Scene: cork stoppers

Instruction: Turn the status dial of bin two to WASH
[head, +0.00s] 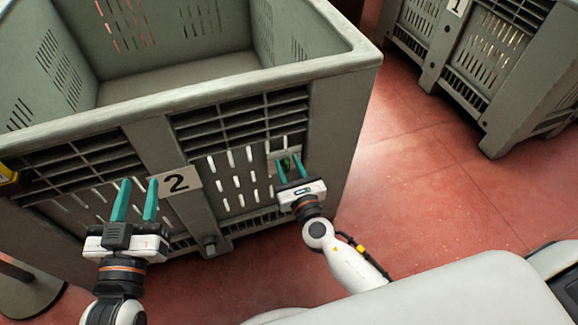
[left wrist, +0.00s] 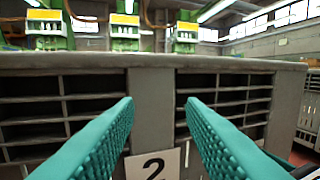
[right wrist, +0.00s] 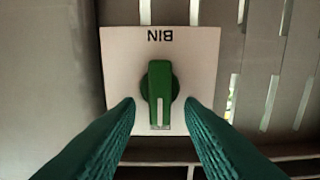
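Bin two (head: 345,120) is a large grey slatted crate with a "2" label (head: 176,183) on its front; the label also shows in the left wrist view (left wrist: 153,166). Its status dial is a green knob (right wrist: 159,90) on a white plate (right wrist: 120,60). The plate reads BIN, upside down in the right wrist view. The knob's white line points to the bottom of that picture; no WASH mark is readable. My right gripper (right wrist: 160,108) is open, its fingertips either side of the knob's lower end, apart from it. My left gripper (head: 137,187) is open and empty before the crate front.
A second grey crate labelled "1" (head: 456,6) stands at the right. Red floor (head: 440,200) lies clear between the crates. Green machines (left wrist: 125,32) stand behind the crate in the left wrist view. A yellow item (head: 8,174) shows at the far left edge.

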